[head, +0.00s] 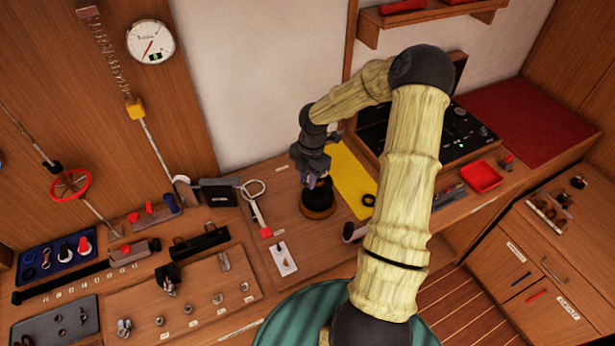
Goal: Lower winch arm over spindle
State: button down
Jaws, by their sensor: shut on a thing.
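My gripper (312,178) is at the far side of the bench, right of the ring-handled tool. It points down, just above a round dark winch (318,209) with a brownish body. It is shut on a small dark piece, apparently the winch arm, mostly hidden by the gripper and wrist. The spindle cannot be made out; the gripper covers the top of the winch. I cannot tell whether the held piece touches the winch.
A yellow sheet (352,183) lies right of the winch, a black control panel (465,132) behind it. A ring-handled tool (254,205) and a white plate (283,259) lie to the left. A red tray (481,176) is farther right. Boards with several fittings fill the left bench.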

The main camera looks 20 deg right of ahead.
jog(key=shift+f+b, duration=1.35)
jog(key=shift+f, duration=1.1)
jog(key=c, duration=0.9)
grip_release()
notch_tip(320, 180, up, 5)
jog(key=p, duration=0.5)
jog(key=shift+r, duration=0.1)
jog(key=r+b, duration=0.1)
jog(key=r, duration=0.4)
jog(key=d+r+b, duration=0.1)
jog(key=r, duration=0.5)
jog(key=w+d+r+b, duration=0.1)
jog(key=r, duration=0.5)
jog(key=shift+r+b, duration=0.1)
jog(key=shift+b, duration=0.3)
